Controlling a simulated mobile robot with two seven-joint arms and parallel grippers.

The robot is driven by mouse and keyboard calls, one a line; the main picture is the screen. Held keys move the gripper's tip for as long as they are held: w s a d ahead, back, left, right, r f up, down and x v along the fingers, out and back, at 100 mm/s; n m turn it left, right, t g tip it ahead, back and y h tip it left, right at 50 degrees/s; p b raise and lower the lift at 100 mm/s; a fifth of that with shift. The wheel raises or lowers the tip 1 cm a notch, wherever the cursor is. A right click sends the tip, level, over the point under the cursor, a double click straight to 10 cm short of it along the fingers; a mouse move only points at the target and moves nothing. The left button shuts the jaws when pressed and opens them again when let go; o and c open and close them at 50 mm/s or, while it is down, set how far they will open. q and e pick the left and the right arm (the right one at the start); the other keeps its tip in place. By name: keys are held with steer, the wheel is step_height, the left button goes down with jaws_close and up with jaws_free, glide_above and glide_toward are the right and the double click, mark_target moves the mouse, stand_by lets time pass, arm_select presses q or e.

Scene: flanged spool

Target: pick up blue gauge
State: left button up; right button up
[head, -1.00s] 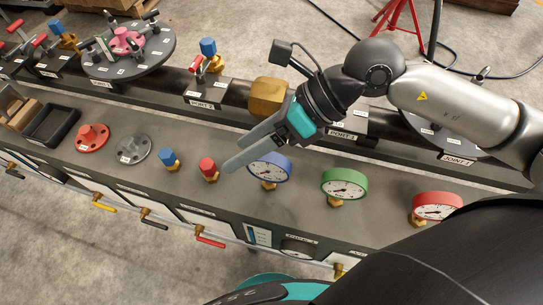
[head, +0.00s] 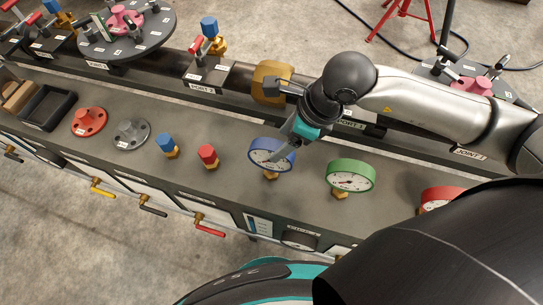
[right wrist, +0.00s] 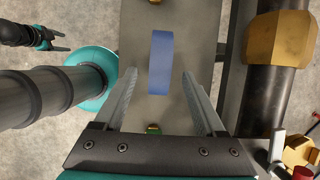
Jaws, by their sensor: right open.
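The blue gauge (head: 258,146) stands upright on a brass fitting on the grey bench in the head view. Its blue rim (right wrist: 161,62) shows edge-on in the right wrist view, between the lines of the two fingers, with a gap on each side. My right gripper (head: 284,156) is open and empty-looking over the gauge, covering part of its dial. The same gripper (right wrist: 160,76) shows its two fingers apart in the right wrist view. My left gripper (right wrist: 58,41) is small and far off at the upper left there; its jaw state is unclear.
A green gauge (head: 351,174) and a partly hidden red gauge (head: 438,196) stand to the right. Red (head: 208,156) and blue (head: 167,145) capped fittings stand to the left. A dark pipe with a brass hexagonal part (head: 270,82) runs behind.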

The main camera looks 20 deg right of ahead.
mark_target(275, 145)
steer(key=x, duration=0.2)
steer(key=b+x, duration=0.1)
steer(key=x, duration=0.2)
steer(key=shift+w+a, duration=0.2)
steer(key=shift+a, duration=0.1)
jaws_close()
stand_by(0.3)
